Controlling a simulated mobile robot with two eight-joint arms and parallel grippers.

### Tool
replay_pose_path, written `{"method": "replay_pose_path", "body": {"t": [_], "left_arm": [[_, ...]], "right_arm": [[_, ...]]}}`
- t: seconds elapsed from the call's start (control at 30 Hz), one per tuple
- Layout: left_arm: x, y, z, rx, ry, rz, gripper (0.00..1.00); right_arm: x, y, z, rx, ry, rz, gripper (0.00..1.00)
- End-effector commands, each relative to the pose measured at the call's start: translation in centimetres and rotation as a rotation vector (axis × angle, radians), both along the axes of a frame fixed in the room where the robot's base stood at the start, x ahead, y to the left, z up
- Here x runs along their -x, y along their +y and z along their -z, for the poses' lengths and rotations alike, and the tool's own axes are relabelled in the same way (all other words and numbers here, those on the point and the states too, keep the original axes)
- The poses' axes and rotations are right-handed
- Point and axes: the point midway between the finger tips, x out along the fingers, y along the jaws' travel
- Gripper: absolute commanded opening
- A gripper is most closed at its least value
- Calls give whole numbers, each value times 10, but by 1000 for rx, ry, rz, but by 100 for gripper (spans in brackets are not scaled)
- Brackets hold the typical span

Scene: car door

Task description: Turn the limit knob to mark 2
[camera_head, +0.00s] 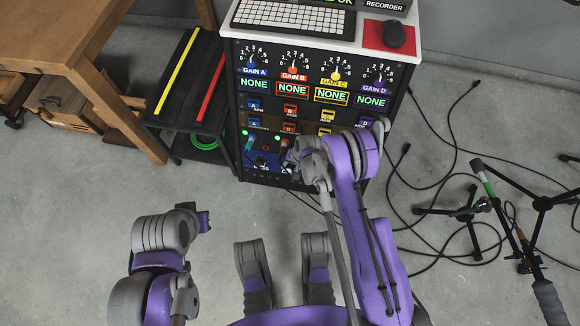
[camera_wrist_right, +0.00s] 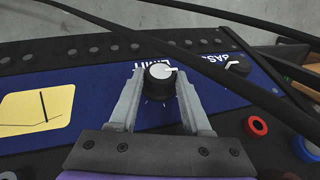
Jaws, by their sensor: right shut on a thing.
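The limit knob (camera_wrist_right: 160,87) is a black round knob with a white pointer on a blue panel. My right gripper (camera_wrist_right: 159,80) is shut on the knob, one grey finger on each side. In the head view, my right arm hides the knob on the rack's lower right front.
The rack (camera_head: 229,90) has gain dials and coloured buttons above. In the right wrist view, a second knob (camera_wrist_right: 237,66) sits right of the limit knob, with a red-ringed jack (camera_wrist_right: 257,126) below it. Black cables cross close above the panel. A microphone stand (camera_head: 470,215) stands right.

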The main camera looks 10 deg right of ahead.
Motion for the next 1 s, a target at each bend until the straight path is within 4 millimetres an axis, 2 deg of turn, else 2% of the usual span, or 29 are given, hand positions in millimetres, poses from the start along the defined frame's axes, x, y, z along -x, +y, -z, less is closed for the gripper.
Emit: {"method": "replay_pose_path", "body": {"t": [0.7, 1.0], "left_arm": [[0, 0, 0, 0, 0, 0, 0], [0, 0, 0, 0, 0, 0, 0]], "right_arm": [[3, -9, 4, -413, -136, 156, 0], [4, -10, 5, -516, -169, 192, 0]]}}
